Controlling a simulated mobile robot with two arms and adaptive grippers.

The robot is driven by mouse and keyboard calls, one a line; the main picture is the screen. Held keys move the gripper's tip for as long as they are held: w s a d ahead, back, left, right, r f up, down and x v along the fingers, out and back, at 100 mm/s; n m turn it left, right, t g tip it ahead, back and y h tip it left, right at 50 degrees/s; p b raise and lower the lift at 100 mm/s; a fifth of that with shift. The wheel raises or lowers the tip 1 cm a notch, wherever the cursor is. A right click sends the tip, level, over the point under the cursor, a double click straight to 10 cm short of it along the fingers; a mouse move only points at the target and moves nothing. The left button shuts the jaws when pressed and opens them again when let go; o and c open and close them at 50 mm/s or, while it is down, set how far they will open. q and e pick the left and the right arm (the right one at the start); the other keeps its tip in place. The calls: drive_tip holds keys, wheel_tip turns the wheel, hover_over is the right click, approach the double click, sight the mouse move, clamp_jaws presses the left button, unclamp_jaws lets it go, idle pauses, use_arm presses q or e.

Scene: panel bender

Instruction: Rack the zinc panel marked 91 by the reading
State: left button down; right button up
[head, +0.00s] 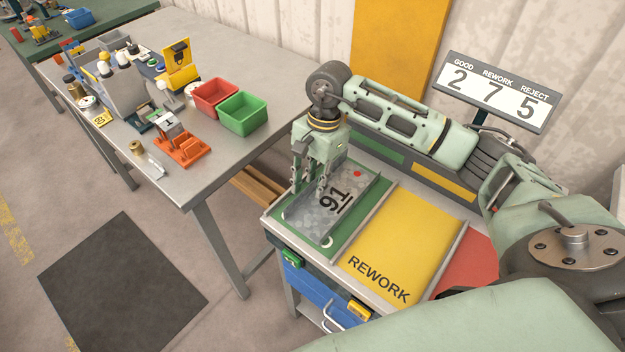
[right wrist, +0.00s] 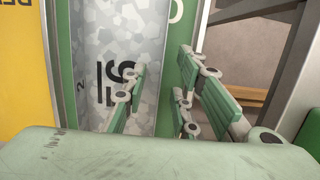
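The zinc panel marked 91 (head: 335,213) lies flat in the green bay (head: 349,223) on the sorting bench, with a red dot near its far end. It also shows in the right wrist view (right wrist: 118,36), its mark partly behind a finger. My right gripper (head: 309,187) is low over the panel's left side, fingers pointing down. In the right wrist view its fingers (right wrist: 160,75) are apart with nothing gripped between them; the panel's edge shows in the gap. I cannot tell whether the fingertips touch it. A sign (head: 495,93) reads GOOD 2, REWORK 7, REJECT 5. My left gripper is out of view.
Right of the green bay is an empty yellow REWORK bay (head: 402,243), then a red bay (head: 468,263) partly behind my arm. Raised dividers separate them. A grey table (head: 230,150) at left holds red (head: 214,98) and green (head: 243,114) bins and several tools.

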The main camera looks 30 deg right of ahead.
wheel_tip(320, 180, up, 12)
drive_tip(key=d, duration=0.2)
drive_tip(key=shift+w+d, duration=0.15)
drive_tip(key=shift+w, duration=0.3)
drive_tip(key=shift+f, duration=0.1)
